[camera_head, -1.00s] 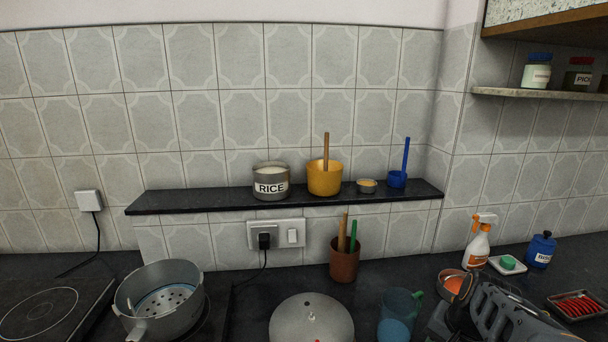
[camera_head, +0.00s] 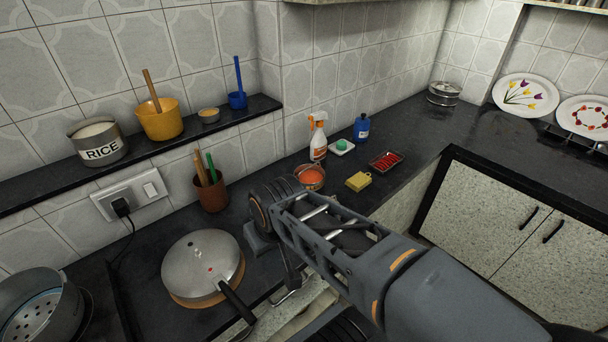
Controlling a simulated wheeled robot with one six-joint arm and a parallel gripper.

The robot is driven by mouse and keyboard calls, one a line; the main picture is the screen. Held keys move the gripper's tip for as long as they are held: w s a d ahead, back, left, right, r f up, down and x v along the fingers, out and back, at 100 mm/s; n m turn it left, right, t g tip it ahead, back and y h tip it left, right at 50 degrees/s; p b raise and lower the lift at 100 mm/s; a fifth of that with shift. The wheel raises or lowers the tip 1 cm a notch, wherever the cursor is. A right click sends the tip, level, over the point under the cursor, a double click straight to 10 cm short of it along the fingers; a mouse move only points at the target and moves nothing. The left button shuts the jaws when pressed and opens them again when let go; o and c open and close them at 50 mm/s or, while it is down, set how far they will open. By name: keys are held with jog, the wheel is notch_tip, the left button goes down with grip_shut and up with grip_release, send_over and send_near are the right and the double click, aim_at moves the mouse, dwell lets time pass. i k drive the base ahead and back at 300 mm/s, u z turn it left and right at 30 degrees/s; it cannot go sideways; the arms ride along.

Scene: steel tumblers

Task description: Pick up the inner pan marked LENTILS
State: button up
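I can see no label reading LENTILS in this view. A grey pan marked RICE (camera_head: 98,142) with white contents stands on the dark wall ledge at the left. A lidded steel cooker (camera_head: 203,262) with a black handle sits on the counter below; what is inside it is hidden by its lid. A grey pot with a perforated insert (camera_head: 34,312) is cut off at the lower left. My arm reaches in from the lower right, over the counter's front edge, right of the cooker.
A yellow pot (camera_head: 160,122) and blue cup (camera_head: 237,100) share the ledge (camera_head: 30,190). A utensil holder (camera_head: 211,196), orange bowl (camera_head: 310,177), spray bottle (camera_head: 318,147), blue jar (camera_head: 361,130), sponge (camera_head: 358,181) and red tray (camera_head: 386,161) crowd the counter. Steel tins (camera_head: 443,94) stand farther right.

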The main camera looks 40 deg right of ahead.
aim_at(312, 177)
jog(key=k, duration=0.5)
jog(key=u, duration=3.65)
jog(key=k, duration=2)
jog(key=z, duration=1)
